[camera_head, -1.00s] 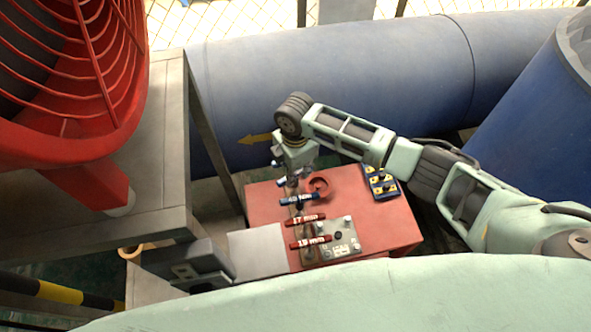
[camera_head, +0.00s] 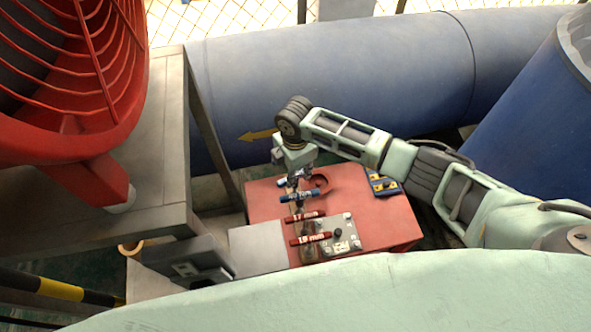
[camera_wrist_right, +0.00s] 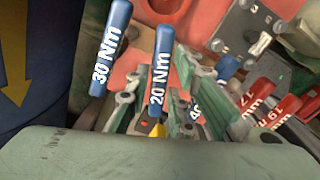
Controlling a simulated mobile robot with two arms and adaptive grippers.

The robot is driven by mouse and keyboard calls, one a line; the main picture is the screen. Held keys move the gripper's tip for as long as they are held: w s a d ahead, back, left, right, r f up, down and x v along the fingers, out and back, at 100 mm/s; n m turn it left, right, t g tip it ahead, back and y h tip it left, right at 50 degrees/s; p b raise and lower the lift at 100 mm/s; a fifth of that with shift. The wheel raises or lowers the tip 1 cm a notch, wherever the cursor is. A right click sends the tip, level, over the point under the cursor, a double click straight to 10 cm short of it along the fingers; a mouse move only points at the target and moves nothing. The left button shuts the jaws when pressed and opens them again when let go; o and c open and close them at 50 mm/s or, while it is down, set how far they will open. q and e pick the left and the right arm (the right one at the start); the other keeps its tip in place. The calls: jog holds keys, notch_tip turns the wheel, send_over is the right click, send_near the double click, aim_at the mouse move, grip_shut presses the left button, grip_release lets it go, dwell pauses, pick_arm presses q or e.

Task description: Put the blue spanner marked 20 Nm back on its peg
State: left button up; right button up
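The blue spanner marked 20 Nm (camera_wrist_right: 160,65) shows in the right wrist view, its handle between the finger linkages of my right gripper (camera_wrist_right: 155,105). The fingertips are partly hidden, so I cannot tell whether they grip it or stand apart around it. Its lower end and its peg are hidden. A blue 30 Nm spanner (camera_wrist_right: 110,45) is left of it; a blue 40 spanner (camera_wrist_right: 196,114), mostly covered, is on the right. In the head view my right gripper (camera_head: 301,175) is low over the far end of the spanner row. My left gripper is out of view.
The red table (camera_head: 385,230) bears red spanners marked 17 mm (camera_head: 305,216) and 19 mm (camera_head: 311,239) close by in the row. A grey plate with fittings (camera_head: 345,232) is beside them. A blue block with yellow parts (camera_head: 383,184) is at the right. A large red fan guard (camera_head: 75,100) is at left.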

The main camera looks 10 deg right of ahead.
jog(key=shift+o, duration=1.3)
